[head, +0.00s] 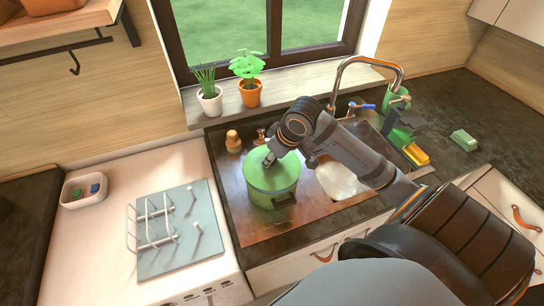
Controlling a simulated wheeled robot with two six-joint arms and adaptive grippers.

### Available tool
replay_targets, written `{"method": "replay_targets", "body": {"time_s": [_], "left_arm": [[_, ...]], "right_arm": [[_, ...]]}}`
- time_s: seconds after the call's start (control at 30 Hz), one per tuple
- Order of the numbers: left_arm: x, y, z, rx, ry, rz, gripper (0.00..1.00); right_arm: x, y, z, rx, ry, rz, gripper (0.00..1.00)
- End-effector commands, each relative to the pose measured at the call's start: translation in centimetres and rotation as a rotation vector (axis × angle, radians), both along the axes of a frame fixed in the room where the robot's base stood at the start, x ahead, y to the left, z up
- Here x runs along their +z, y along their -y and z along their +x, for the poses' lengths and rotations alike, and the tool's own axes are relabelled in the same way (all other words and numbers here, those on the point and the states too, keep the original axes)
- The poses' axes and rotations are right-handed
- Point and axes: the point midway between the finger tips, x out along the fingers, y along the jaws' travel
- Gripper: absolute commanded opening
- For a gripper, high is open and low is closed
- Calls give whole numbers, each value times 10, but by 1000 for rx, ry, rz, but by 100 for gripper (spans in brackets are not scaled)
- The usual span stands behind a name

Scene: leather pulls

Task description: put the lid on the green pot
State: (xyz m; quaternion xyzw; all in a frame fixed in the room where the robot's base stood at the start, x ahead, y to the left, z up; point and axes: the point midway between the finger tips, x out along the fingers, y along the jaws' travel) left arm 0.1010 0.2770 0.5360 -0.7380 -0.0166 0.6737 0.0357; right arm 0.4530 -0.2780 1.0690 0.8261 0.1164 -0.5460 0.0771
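The green pot (272,193) stands on the metal surface to the left of the sink basin, with a dark handle at its front. A green lid (262,177) lies over its top and looks level; whether it is fully seated I cannot tell. My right gripper (269,158) comes in from the right and reaches down at the far part of the lid. Its fingertips are small and partly hidden, so I cannot tell if they are shut on a knob. My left gripper is not in view.
The faucet (367,62) arches behind the basin, which holds a pale dish (341,180). A wooden-coloured bottle (233,141) stands behind the pot. A wire rack (153,227) stands on a grey mat at left. Potted plants (250,94) line the sill.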

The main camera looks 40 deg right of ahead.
Motion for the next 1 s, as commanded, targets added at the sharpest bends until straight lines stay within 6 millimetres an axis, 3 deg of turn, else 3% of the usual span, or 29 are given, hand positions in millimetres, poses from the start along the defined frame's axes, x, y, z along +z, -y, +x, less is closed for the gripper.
{"method": "replay_targets", "body": {"time_s": [0.17,1.0], "left_arm": [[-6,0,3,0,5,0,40],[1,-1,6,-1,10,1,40]], "right_arm": [[-11,0,0,0,1,-1,0],[-12,0,0,1,1,0,0]]}}
